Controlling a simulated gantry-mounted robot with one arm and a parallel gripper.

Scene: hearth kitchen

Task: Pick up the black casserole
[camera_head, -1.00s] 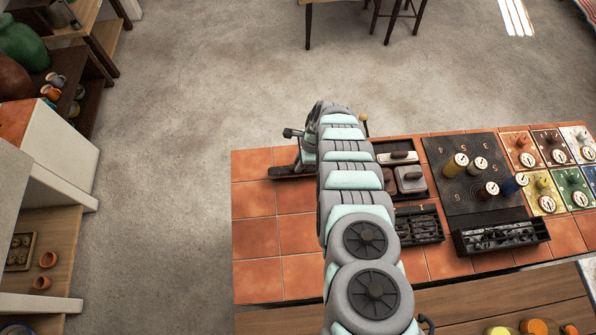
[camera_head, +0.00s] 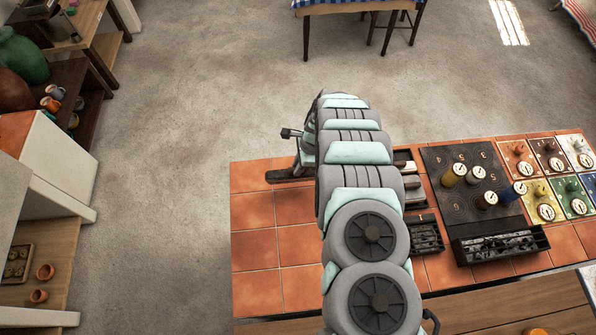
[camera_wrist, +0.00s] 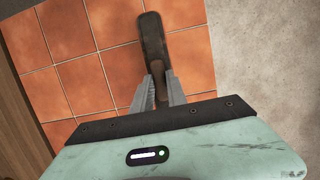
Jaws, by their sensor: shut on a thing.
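My gripper (camera_wrist: 158,92) is shut on a long, narrow, dark brown-black thing (camera_wrist: 153,40) in the wrist view. The fingers press against its near end, and its rounded far end reaches up the picture over the tiles. In the head view the same dark thing (camera_head: 287,175) shows at the back left of the tiled counter, left of my arm. My arm hides its right end and most of my gripper there. I cannot tell from its shape that it is the black casserole, and no other clear casserole shows.
The orange tiled counter (camera_head: 253,243) is bare at the left and front. Right of my arm are a black plate (camera_head: 461,212) with several small canisters, a black tray (camera_head: 502,245) and coloured dial panels (camera_head: 545,205). Open floor (camera_head: 180,150) lies behind and left.

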